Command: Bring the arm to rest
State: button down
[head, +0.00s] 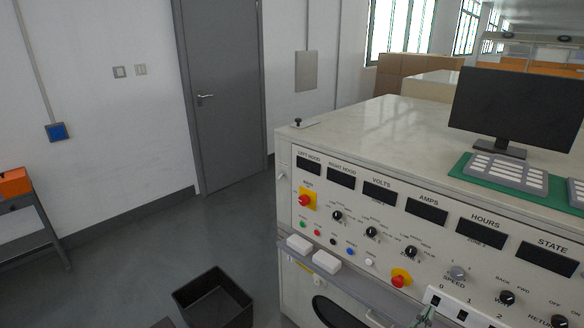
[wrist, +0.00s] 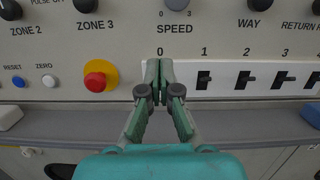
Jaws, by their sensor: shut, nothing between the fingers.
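My gripper (wrist: 160,84) is shut and empty in the wrist view. Its fingertips are together in front of the cabinet's control panel, at the 0 end of a white strip of black switches (wrist: 245,80). I cannot tell whether the tips touch the panel. A red stop button on a yellow base (wrist: 98,80) is just left of the fingers. In the head view only a small part of my gripper (head: 426,314) shows at the bottom edge, by the switch strip (head: 450,305).
The cabinet (head: 350,130) carries a monitor (head: 515,105) and keypad (head: 505,172) on top. A ledge (head: 350,285) with white blocks (head: 300,244) juts out below the panel. A black bin (head: 213,298) stands on the floor left. Floor before the door (head: 220,80) is clear.

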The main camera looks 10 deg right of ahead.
jog(key=s+a+f+n+t+y, duration=0.1)
jog(key=s+a+n+t+y, duration=0.3)
jog(key=s+a+n, duration=0.6)
jog(key=s+a+f+n+t+y, duration=0.15)
jog(key=s+a+n+y, duration=0.4)
jog(key=s+n, duration=0.85)
jog(key=s+a+r+n+g+y, duration=0.1)
jog(key=s+a+r+n+y, duration=0.2)
jog(key=s+n, duration=0.6)
jog(key=s+a+r+n+g+y, duration=0.2)
jog(key=s+a+n, duration=0.4)
jog(key=s+n, duration=0.3)
jog(key=r+n+y, duration=0.1)
jog(key=n, duration=0.3)
jog(key=shift+a+r, duration=0.2)
jog(key=shift+r, duration=0.1)
jog(key=shift+y, duration=0.25)
